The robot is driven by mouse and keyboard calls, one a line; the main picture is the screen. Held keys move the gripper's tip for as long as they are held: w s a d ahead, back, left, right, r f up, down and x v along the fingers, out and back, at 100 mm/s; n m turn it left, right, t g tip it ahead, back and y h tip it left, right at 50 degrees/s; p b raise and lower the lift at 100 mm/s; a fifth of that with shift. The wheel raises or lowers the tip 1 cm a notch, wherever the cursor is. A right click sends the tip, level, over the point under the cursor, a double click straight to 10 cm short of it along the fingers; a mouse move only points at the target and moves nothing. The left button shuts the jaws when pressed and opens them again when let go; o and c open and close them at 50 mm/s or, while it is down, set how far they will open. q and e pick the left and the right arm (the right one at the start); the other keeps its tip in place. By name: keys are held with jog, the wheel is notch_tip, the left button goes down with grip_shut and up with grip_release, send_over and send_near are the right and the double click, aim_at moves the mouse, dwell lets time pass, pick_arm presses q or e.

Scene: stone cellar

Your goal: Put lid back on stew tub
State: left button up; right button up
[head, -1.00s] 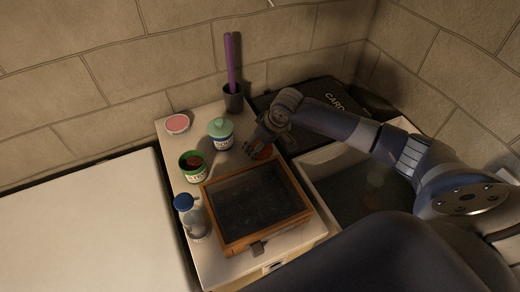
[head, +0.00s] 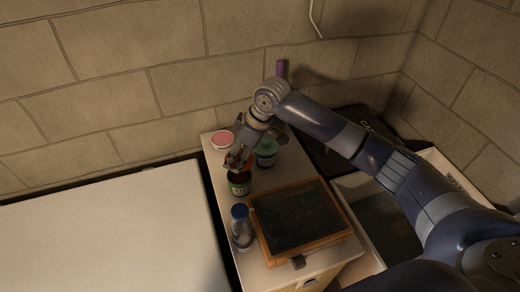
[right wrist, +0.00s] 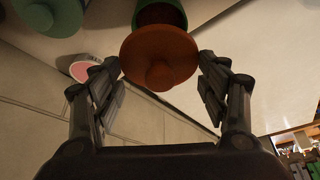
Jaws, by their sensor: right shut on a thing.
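The stew tub (head: 238,188) is a small dark green tub with a pale label, standing upright on the narrow counter. My right gripper (head: 238,160) is shut on an orange-brown round lid (head: 234,165) and holds it just above and behind the tub, which it partly hides. In the right wrist view the lid (right wrist: 160,50) sits between the fingertips with its knob towards the camera. The green tub (right wrist: 160,14) shows behind it, partly covered. Whether lid and tub touch I cannot tell. My left gripper is not in view.
A teal-lidded tub (head: 266,158) stands close on the right, a pink-topped round thing (head: 222,138) behind left. A blue-capped bottle (head: 242,232) stands in front. A wood-framed dark panel (head: 338,232) fills the counter's right. Stone wall (head: 110,90) lies behind.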

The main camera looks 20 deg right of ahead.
jog(key=shift+a+r, duration=0.1)
jog(key=shift+a, duration=0.2)
jog(key=shift+d+f+b, duration=0.25)
jog(key=shift+f+b, duration=0.55)
jog(key=shift+b, duration=0.1)
notch_tip(320, 180, down, 3)
jog(key=b, duration=0.3)
jog(key=shift+a, duration=0.15)
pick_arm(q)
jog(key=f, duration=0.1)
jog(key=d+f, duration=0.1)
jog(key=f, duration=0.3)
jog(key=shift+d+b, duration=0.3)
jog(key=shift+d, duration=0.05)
pick_arm(e)
jog(key=shift+f, duration=0.95)
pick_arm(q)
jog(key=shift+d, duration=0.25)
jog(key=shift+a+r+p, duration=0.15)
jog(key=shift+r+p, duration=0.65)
pick_arm(e)
jog(key=shift+r, duration=0.15)
